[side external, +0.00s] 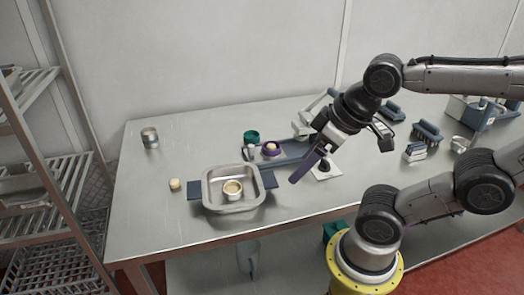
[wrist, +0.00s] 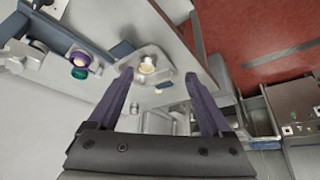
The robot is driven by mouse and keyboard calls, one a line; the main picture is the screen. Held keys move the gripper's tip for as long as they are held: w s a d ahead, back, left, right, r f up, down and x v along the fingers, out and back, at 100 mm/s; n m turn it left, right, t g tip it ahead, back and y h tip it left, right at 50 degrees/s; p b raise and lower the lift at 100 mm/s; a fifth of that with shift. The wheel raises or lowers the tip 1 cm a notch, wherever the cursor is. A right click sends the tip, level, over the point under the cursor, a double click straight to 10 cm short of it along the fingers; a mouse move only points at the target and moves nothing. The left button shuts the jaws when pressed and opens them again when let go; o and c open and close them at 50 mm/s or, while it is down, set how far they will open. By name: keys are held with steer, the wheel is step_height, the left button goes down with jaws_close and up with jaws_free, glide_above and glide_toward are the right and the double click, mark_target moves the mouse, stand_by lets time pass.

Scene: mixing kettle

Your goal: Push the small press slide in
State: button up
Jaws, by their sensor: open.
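The small press (side external: 308,122) stands near the middle of the table, with a blue-grey base reaching left. A purple ring holder with pale contents (side external: 271,148) sits at the left part of that base, and a green round piece (side external: 251,136) is just behind it. In the wrist view, the press (wrist: 28,45) is at the left edge, with the purple holder (wrist: 81,58) beside it. I cannot tell how far the slide is out. My gripper (side external: 300,172) has purple fingers, is open and empty, and hangs above the table in front of the press. Its fingers (wrist: 160,75) are apart in the wrist view.
A steel pan (side external: 213,183) with blue handles holds a cup (side external: 232,188), left of my gripper. A small pale lump (side external: 174,184) and a tin (side external: 150,137) lie farther left. A white card (side external: 331,174) is beside the fingers. Blue-grey blocks (side external: 427,132) stand at right.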

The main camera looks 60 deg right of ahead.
steer(key=shift+s+r+n, duration=0.1)
steer(key=shift+r+n, duration=0.2)
steer(key=shift+c, duration=1.2)
steer(key=shift+n, duration=0.4)
steer(key=w+r, duration=0.2)
steer(key=r, duration=0.1)
steer(key=shift+w+d+r, duration=0.15)
steer(key=shift+w+r, duration=0.05)
steer(key=shift+r, duration=0.1)
steer(key=shift+c, duration=0.4)
steer(key=w+d+r, duration=0.1)
steer(key=w+r, duration=0.2)
steer(key=w, duration=0.1)
steer(key=m+g, duration=0.2)
steer(key=g, duration=0.4)
glide_above(251, 145)
step_height(251, 145, down, 10)
step_height(251, 145, down, 13)
steer(key=shift+f, duration=0.1)
jaws_close()
